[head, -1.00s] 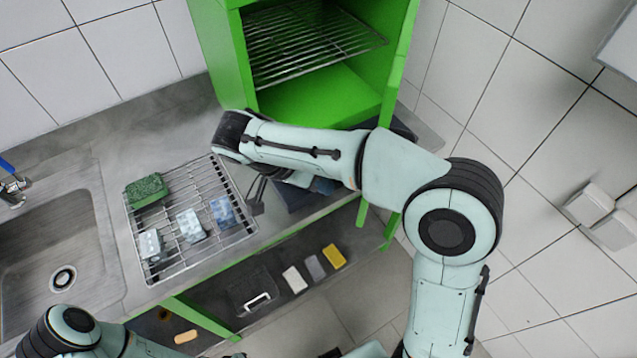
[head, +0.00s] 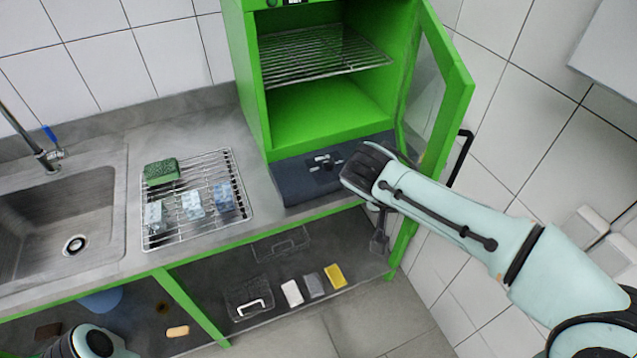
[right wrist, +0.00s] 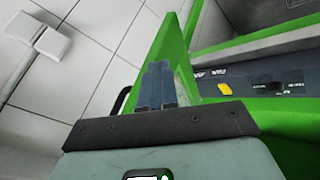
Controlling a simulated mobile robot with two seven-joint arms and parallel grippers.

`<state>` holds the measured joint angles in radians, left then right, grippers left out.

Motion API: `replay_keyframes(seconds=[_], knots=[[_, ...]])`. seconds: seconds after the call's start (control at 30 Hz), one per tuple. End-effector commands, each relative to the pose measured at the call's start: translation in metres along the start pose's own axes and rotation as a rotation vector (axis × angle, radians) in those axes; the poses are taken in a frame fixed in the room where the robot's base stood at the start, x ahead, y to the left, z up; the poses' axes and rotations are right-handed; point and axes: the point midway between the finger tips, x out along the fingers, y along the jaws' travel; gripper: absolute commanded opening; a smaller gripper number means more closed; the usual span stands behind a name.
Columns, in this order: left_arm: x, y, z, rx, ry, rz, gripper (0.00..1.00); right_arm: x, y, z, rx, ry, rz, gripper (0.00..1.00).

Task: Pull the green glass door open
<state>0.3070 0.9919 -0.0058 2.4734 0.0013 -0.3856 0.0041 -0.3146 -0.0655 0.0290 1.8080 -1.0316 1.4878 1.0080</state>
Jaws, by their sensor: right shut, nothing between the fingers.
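The green-framed glass door (head: 460,92) stands swung out at the right of the green cabinet (head: 249,75), whose inside is open to view. Its black bar handle (head: 461,158) is on the outer face. In the head view my right gripper (head: 379,245) hangs below my wrist, left of the door, in front of the cabinet. In the right wrist view the shut, empty fingers (right wrist: 157,82) overlap the green door (right wrist: 168,45); contact cannot be told. The handle (right wrist: 121,100) shows left of them. Part of my left arm shows at bottom left; its gripper is out of view.
A wire rack (head: 325,50) is inside the cabinet, above a dark control panel (head: 290,178). A drying rack (head: 180,238) with sponges stands left on the counter, beside the sink (head: 50,215). The tiled wall (head: 500,150) is close behind the door.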

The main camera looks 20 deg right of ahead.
Motion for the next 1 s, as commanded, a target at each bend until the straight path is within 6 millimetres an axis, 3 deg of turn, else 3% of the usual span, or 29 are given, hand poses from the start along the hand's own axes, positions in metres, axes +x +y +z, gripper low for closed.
replay_keyframes(seconds=[0.2,0.5,0.7,1.0], knots=[[0.025,-0.01,0.003,-0.004,-0.009,-0.003,0.43,0.037,0.064,0.002,-0.12,0.071,-0.068,0.0],[0.03,-0.012,0.004,-0.005,-0.011,-0.004,0.43,0.075,0.127,-0.012,-0.123,0.065,-0.065,0.0],[0.031,-0.013,0.004,-0.004,-0.011,-0.004,0.43,0.088,0.146,-0.019,-0.125,0.067,-0.066,0.0],[0.031,-0.013,0.004,-0.005,-0.011,-0.004,0.43,0.093,0.153,-0.021,-0.127,0.066,-0.068,0.0]])
